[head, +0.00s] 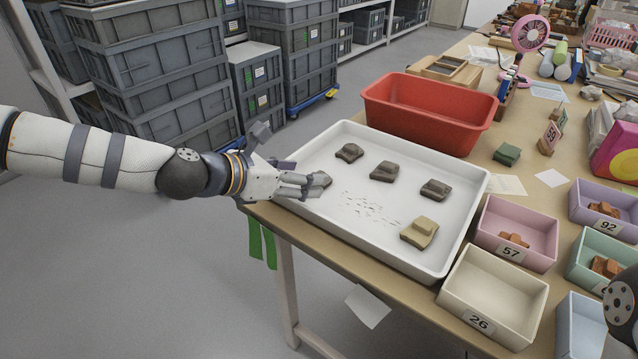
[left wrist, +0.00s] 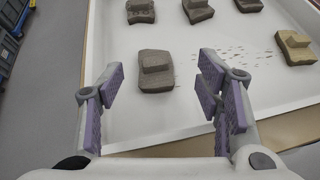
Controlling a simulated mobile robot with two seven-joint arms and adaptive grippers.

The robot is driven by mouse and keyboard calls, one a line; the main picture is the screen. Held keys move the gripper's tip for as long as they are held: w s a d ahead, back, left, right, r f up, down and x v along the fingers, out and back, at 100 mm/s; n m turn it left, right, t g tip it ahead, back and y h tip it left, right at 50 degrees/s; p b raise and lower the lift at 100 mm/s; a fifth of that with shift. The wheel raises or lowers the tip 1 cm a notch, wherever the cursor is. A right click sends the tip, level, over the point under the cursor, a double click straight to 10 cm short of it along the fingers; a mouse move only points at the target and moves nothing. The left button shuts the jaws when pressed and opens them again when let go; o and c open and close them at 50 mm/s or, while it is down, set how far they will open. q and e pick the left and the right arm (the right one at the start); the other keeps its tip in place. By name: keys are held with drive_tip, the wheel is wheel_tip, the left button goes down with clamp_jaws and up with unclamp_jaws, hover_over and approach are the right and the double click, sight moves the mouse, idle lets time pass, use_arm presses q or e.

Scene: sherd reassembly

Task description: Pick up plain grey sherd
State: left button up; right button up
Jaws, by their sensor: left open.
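A plain grey-brown sherd (left wrist: 156,72) with a raised block on top lies in the white tray (head: 352,243), at the tray's near-left side. In the head view this sherd (head: 321,180) is partly hidden by my left gripper (head: 298,180). In the left wrist view my left gripper (left wrist: 163,82) is open, its purple-padded fingers apart on either side of the sherd's near end, with nothing between them gripped. Three similar dark sherds lie further in: one (head: 349,153), another (head: 384,171) and a third (head: 435,190). A tan sherd (head: 419,232) lies at the near right. My right gripper is out of view.
A red tub (head: 428,112) stands behind the tray. A cream box marked 26 (head: 494,295) and a pink box marked 57 (head: 517,232) stand to its right. Grey crates (head: 150,65) stand on the floor behind my left arm.

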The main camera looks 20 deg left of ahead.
use_arm(q)
drive_tip(key=x, duration=0.4)
drive_tip(key=shift+w+f+b, duration=0.25)
drive_tip(key=shift+f+b, duration=0.1)
drive_tip(key=shift+f, duration=0.1)
drive_tip(key=shift+a, duration=0.1)
drive_tip(key=shift+c, duration=0.5)
drive_tip(key=shift+s, duration=0.1)
drive_tip(key=c, duration=1.2)
drive_tip(key=shift+o, duration=0.2)
